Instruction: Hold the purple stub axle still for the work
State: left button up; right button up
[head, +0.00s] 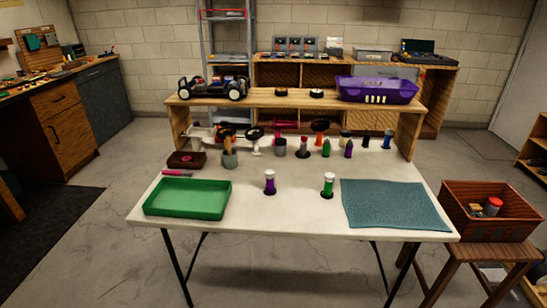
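A small upright purple piece with a pale top, which looks like the purple stub axle (270,185), stands near the middle of the white table (300,222) on a dark round foot. A similar green piece (328,187) stands to its right. Another small purple item (349,149) stands farther back among several small coloured items; it is too small to identify. Neither of my grippers shows in the head view, and nothing is seen touching the purple piece.
A green tray (187,213) lies at the left and a teal mat (394,226) at the right. A wooden shelf (275,97) at the back carries a car chassis (212,88) and a purple car body (377,90). The front middle is clear.

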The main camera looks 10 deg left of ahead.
aim_at(270, 173)
jog(key=i+j+z, duration=0.15)
jog(key=j+z, duration=0.45)
jog(key=i+j+z, duration=0.1)
jog(key=j+z, duration=0.2)
jog(key=j, duration=0.15)
